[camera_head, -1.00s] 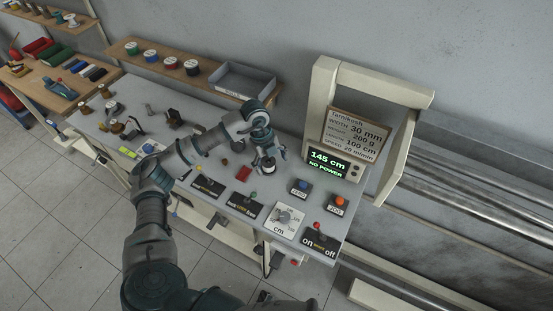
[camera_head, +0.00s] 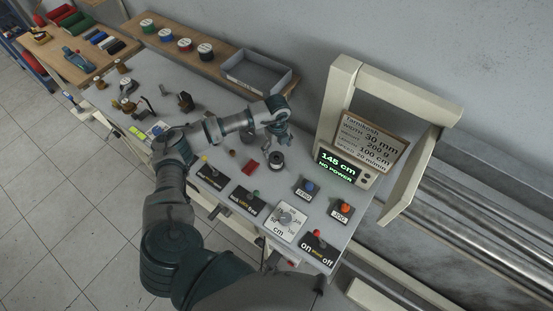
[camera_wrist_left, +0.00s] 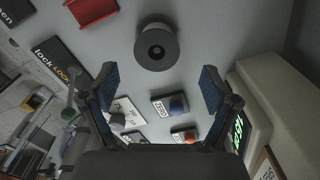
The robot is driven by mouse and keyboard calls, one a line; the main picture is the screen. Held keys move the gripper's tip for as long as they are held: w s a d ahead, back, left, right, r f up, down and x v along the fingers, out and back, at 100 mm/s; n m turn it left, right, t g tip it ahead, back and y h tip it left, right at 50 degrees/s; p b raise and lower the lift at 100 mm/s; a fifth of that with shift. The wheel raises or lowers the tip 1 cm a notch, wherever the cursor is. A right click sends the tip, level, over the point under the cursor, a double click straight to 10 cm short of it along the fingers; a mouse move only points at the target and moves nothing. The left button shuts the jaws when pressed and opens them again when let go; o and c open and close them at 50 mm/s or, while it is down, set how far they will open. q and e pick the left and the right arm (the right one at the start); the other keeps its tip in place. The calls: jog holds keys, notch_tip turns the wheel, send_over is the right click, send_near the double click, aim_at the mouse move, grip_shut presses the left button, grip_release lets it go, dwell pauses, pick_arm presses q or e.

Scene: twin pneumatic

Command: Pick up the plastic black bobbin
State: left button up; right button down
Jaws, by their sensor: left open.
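The black bobbin (camera_head: 277,163) stands on the grey table top, left of the blue-button panel. In the left wrist view the bobbin (camera_wrist_left: 157,47) is seen from above, dark with a hole in its middle. My left gripper (camera_head: 281,139) hangs by the bobbin in the head view. In the wrist view its two fingers (camera_wrist_left: 157,82) are wide apart and empty, and the bobbin lies beyond their tips, roughly centred between them. The bobbin is clear of both fingers there. My right gripper is not in view.
A red piece (camera_head: 250,166) lies left of the bobbin. Button and switch panels, such as the blue-button panel (camera_head: 307,188), line the table's front. The display box (camera_head: 345,171) stands to the right. A grey tray (camera_head: 256,72) and several spools sit on the shelf behind.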

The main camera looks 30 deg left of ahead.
aim_at(276, 158)
pick_arm(q)
jog(key=shift+w+f, duration=0.1)
jog(key=shift+f, duration=0.8)
jog(key=f, duration=0.1)
jog(key=f+p, duration=0.1)
jog(key=f, duration=0.3)
jog(key=shift+s+a+f+p, duration=0.2)
jog(key=shift+s+f+p, duration=0.05)
jog(key=shift+p, duration=0.1)
jog(key=shift+d, duration=0.15)
jog(key=c, duration=1.1)
